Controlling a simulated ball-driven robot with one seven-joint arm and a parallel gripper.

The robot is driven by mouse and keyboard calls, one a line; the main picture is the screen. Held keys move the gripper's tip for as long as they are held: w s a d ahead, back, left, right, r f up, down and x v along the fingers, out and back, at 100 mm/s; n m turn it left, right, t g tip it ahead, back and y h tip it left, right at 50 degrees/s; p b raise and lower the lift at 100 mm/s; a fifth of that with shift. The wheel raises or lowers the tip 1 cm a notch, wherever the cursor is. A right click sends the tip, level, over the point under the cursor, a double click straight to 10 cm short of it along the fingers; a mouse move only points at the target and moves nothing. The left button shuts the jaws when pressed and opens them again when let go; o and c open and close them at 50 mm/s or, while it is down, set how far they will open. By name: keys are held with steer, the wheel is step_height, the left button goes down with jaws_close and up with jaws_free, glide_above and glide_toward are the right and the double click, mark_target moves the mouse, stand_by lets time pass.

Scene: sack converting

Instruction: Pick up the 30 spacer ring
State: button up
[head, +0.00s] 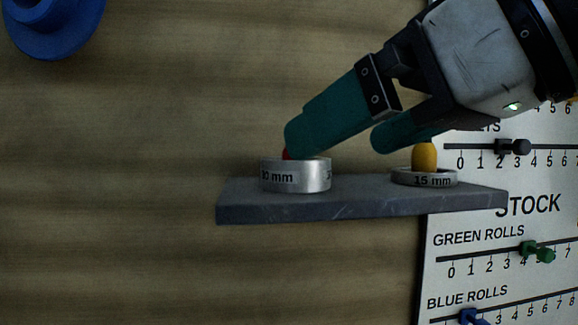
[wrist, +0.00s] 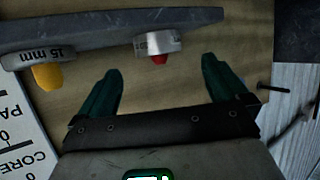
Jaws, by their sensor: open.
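The spacer ring (head: 295,177), a silver metal ring whose label reads about "30 mm" with the first digit partly turned away, sits on the left part of a grey shelf (head: 330,209). A red knob (head: 286,154) shows at its top, partly hidden by a finger. My gripper (head: 342,142) is open with teal fingers, above the shelf; one finger overlaps the ring's top edge in the head view. In the wrist view my gripper (wrist: 161,67) has the ring (wrist: 158,43) and red knob (wrist: 159,59) lined up between its fingertips, slightly beyond them. I cannot tell whether anything touches.
A thinner 15 mm ring (head: 425,179) with a yellow knob (head: 425,157) sits on the shelf's right part, near my other finger. A white stock board (head: 500,245) with sliders hangs at right. A blue round object (head: 52,28) is at upper left. The wooden wall left is clear.

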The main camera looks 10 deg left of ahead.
mark_target(312, 175)
steer(key=shift+p+x, duration=1.1)
steer(key=shift+x, duration=2.85)
steer(key=shift+w+d+r, duration=0.1)
steer(key=shift+r, duration=0.05)
steer(key=shift+c, duration=0.5)
steer(key=c, duration=1.2)
steer(key=shift+c, duration=0.4)
steer(key=shift+r, duration=0.15)
